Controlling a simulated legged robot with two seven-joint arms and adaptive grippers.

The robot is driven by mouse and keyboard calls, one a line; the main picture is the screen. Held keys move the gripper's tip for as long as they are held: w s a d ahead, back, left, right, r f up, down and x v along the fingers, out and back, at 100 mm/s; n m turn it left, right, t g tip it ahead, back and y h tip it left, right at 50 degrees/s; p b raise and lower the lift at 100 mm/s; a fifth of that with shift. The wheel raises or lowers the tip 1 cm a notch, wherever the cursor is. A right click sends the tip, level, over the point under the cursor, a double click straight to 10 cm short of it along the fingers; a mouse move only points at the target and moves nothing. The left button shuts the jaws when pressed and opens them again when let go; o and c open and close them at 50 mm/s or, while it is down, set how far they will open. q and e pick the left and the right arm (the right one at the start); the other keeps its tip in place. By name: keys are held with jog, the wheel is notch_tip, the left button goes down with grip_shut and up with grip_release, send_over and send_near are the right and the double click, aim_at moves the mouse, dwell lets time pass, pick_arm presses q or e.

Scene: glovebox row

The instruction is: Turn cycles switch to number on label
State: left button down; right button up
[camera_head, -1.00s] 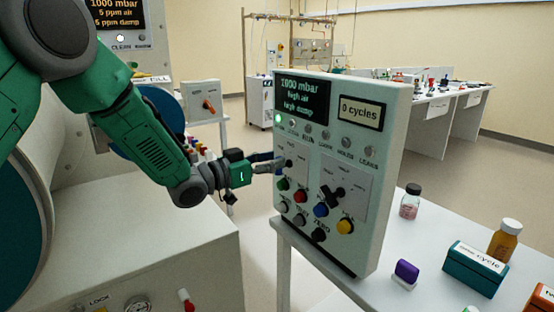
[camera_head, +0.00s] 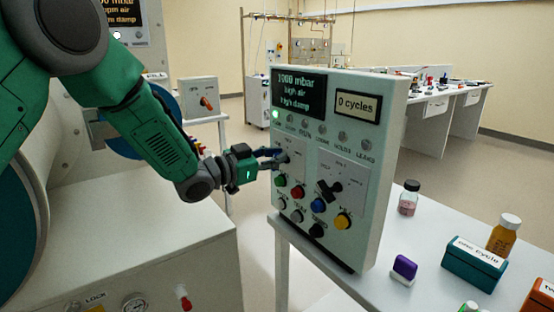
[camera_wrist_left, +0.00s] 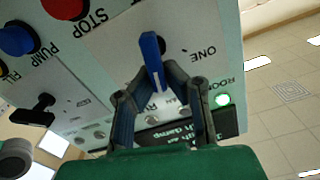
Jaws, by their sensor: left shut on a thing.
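The white control panel (camera_head: 365,130) stands upright on the table, with a display reading "0 cycles" (camera_head: 357,104). My left gripper (camera_head: 278,158) reaches the panel's left switch plate from the left. In the left wrist view my left gripper (camera_wrist_left: 160,90) is shut on a blue-looking switch lever (camera_wrist_left: 150,55). The word "ONE" (camera_wrist_left: 198,53) is printed beside that lever; other marks are partly hidden by the fingers. A second, black switch (camera_head: 331,191) sits on the right plate. A teal box with a "one cycle" label (camera_head: 474,266) lies on the table. My right gripper is out of view.
Coloured push buttons (camera_head: 342,221) sit below the switches. A purple-topped block (camera_head: 404,267), a pink vial (camera_head: 409,198), an amber bottle (camera_head: 504,236) and an orange box (camera_head: 540,298) stand right of the panel. A large white machine (camera_head: 150,240) fills the left.

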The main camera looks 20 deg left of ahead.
pick_arm(q)
jog(key=m, duration=0.1)
jog(key=m+b, duration=0.1)
jog(key=m, duration=0.1)
jog(key=shift+s+d+f, duration=0.2)
jog(key=c, duration=1.6)
grip_release()
jog(key=shift+a, duration=0.1)
jog(key=v, duration=1.2)
jog(key=shift+a, duration=0.1)
